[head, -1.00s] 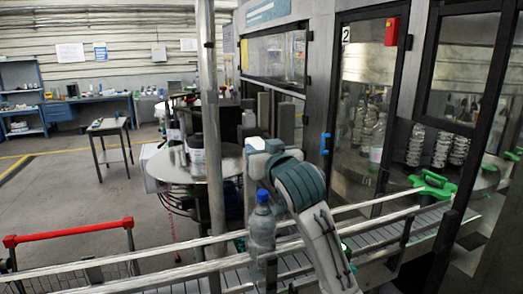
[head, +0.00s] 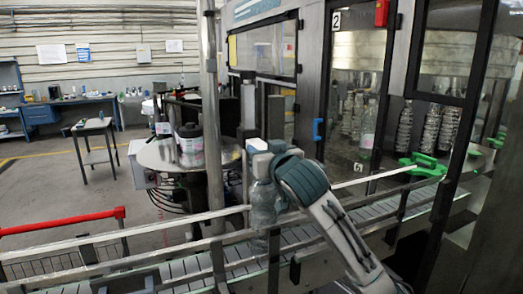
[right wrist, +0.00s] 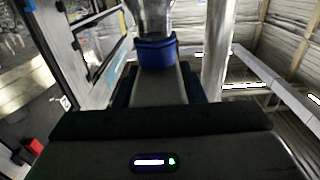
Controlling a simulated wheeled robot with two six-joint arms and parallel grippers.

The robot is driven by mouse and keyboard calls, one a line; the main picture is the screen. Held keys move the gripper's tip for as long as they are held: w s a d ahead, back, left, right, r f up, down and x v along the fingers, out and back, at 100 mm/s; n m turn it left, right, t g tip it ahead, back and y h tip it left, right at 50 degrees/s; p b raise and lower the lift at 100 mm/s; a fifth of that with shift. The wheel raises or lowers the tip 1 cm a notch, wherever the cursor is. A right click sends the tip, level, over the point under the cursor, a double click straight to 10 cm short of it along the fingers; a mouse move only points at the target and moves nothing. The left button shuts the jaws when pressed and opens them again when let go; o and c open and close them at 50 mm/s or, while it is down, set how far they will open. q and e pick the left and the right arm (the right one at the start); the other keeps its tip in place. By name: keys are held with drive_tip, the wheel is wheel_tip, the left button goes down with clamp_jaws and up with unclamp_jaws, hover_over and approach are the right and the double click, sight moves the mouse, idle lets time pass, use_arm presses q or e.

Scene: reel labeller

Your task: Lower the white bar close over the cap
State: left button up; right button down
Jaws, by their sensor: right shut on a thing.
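A clear bottle (head: 263,205) stands upright at the conveyor rail in the head view. Its blue cap (right wrist: 156,52) shows in the right wrist view; in the head view my gripper and wrist hide it. My right gripper (head: 262,167) is directly above the bottle in the head view. In the right wrist view, its dark fingers (right wrist: 158,84) are shut on a pale bar (right wrist: 159,90), which I take for the white bar. The bar's far end appears right by the cap; whether they touch I cannot tell. My left gripper is not in view.
Metal guard rails (head: 130,233) run along the conveyor (head: 330,232). An upright pole (head: 211,110) stands just left of the bottle. A round table (head: 160,155) lies behind, and glass machine doors (head: 357,90) stand to the right. A green fitting (head: 425,165) sits farther along the conveyor.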

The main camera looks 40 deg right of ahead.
drive_tip(key=c, duration=1.3)
unclamp_jaws()
drive_tip(key=o, duration=0.4)
drive_tip(key=shift+s, duration=0.15)
drive_tip(key=shift+s+a, duration=0.1)
drive_tip(key=shift+s, duration=0.2)
drive_tip(key=b+v, duration=0.8)
drive_tip(key=v, duration=0.2)
drive_tip(key=shift+s+r, duration=0.1)
